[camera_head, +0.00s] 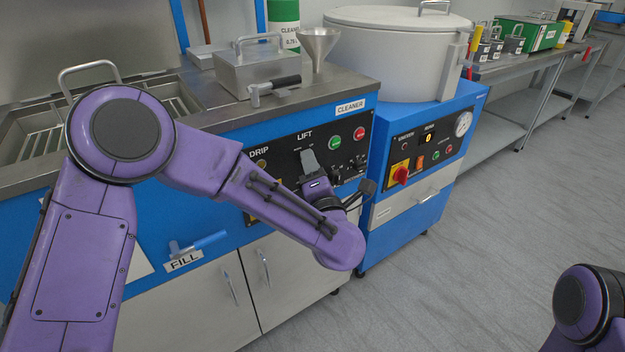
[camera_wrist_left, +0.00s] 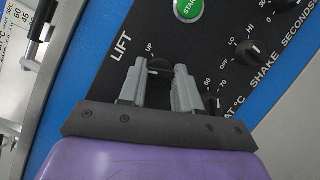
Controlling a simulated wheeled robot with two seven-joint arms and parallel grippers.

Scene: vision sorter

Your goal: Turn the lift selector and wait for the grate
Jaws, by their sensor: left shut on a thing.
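The lift selector (camera_wrist_left: 158,66) is a black knob under the LIFT label, with an UP mark beside it. My left gripper (camera_wrist_left: 161,78) has its two grey fingers on either side of the knob and is shut on it. In the head view my left gripper (camera_head: 309,162) reaches the black control panel (camera_head: 284,150) and hides the knob. A slatted metal grate (camera_head: 42,138) shows in the open tank at the left, partly hidden by my left arm. My right gripper is out of view.
A green START button (camera_wrist_left: 188,8) and the SHAKE knob (camera_wrist_left: 246,50) sit close to the selector. A blue FILL lever (camera_head: 205,243) is lower on the cabinet front. A metal box (camera_head: 257,72) and a funnel (camera_head: 318,45) stand on top. The floor at right is clear.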

